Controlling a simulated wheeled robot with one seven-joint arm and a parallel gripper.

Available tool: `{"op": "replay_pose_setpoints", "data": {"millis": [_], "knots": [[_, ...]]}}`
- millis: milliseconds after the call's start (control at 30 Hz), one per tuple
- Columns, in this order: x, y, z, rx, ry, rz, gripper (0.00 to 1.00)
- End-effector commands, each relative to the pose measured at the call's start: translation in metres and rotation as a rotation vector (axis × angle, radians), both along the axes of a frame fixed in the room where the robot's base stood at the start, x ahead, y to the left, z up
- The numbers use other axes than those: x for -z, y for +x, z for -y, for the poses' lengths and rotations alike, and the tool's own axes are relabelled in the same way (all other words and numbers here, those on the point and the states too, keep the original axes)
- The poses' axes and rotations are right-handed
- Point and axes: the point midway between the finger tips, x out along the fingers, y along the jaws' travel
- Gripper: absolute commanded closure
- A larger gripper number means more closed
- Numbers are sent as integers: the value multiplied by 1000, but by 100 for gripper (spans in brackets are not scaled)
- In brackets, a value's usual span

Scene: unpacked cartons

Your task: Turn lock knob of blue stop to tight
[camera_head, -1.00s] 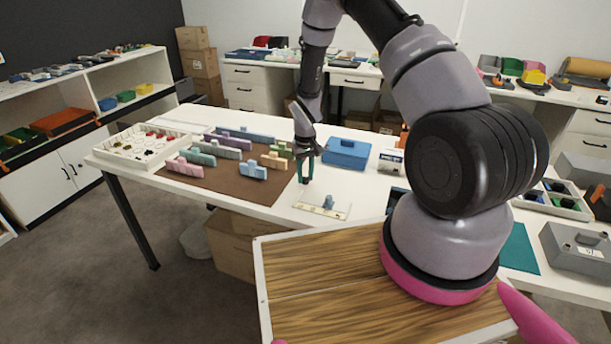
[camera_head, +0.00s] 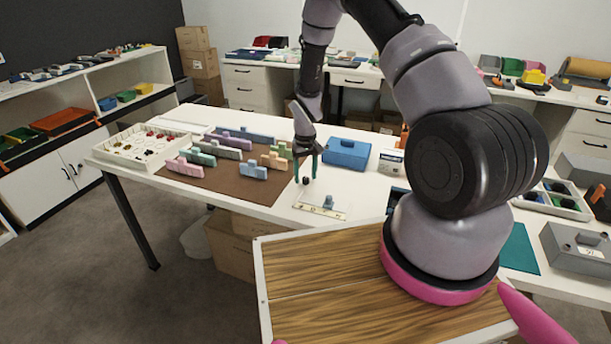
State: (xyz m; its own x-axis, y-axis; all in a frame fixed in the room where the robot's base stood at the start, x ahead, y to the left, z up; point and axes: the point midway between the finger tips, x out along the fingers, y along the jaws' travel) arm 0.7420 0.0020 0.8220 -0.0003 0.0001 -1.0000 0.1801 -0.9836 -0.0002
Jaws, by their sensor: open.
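My gripper (camera_head: 306,177) hangs over the white table, pointing down, with its two dark green fingers spread apart. A small dark round piece (camera_head: 305,181) shows between or just below the fingertips; I cannot tell whether it touches them or rests on the table. A small blue stop (camera_head: 328,202) stands on a pale flat plate (camera_head: 308,205) just right of and nearer than the gripper. Its lock knob is too small to make out. A larger light blue stepped block (camera_head: 253,170) stands on the brown mat (camera_head: 225,185), left of the gripper.
Several pastel blocks stand on the mat. A white tray (camera_head: 128,157) of small parts lies at the table's left end. A blue box (camera_head: 347,153) sits behind and right of the gripper, with a small grey-white device (camera_head: 391,162) beside it. Some bare table lies left of the plate.

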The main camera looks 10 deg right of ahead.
Motion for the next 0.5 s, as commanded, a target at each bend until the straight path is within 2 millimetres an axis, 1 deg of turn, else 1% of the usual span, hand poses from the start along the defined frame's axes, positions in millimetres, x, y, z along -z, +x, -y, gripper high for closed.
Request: {"op": "replay_pose_setpoints", "data": {"millis": [167,300,400,500], "knots": [[-28,1,0,1,1,4,36],[-57,1,0,0,1,5,36],[-76,1,0,0,1,4,36],[-90,1,0,0,1,3,36]]}}
